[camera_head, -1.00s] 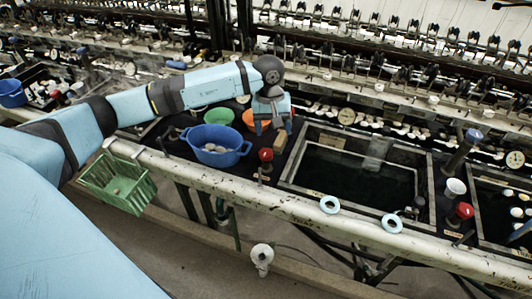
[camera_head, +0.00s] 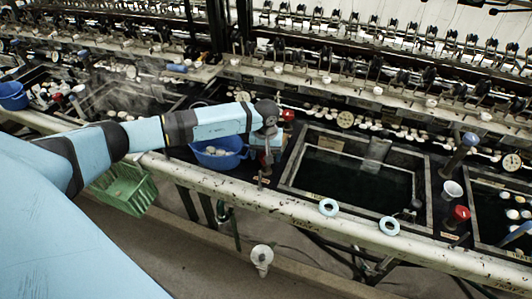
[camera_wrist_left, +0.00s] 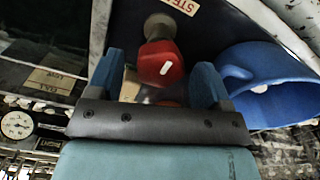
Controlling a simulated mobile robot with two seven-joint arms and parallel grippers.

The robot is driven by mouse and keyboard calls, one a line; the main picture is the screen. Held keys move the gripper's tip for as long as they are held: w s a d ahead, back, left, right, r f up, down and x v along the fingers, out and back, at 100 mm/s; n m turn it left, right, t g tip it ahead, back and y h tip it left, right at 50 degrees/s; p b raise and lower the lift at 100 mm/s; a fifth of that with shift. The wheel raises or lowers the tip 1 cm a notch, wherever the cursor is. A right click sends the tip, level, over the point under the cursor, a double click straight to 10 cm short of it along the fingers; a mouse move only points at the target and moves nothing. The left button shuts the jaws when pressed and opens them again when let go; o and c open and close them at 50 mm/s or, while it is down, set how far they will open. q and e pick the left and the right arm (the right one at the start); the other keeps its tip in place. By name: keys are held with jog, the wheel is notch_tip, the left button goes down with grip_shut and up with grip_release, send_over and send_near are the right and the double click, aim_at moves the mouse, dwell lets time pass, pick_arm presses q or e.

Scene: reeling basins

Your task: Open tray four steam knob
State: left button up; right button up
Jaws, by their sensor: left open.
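A red steam knob (camera_wrist_left: 160,63) with a white mark sits on a short metal stem beside a label reading "STE..." in the left wrist view. My left gripper (camera_wrist_left: 155,78) is open, with one blue finger on each side of the knob; I cannot tell whether they touch it. Another red knob (camera_head: 460,212) stands at the right, by the far-right basin. My right gripper is not in view.
A water-filled basin (camera_head: 290,183) lies to the right. A green basket (camera_head: 125,190) hangs at the front rail. Another red piece (camera_head: 288,114) stands behind the gripper.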

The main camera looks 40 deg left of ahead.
pick_arm(q)
jog(key=shift+f, duration=0.2)
jog(key=c, duration=0.9)
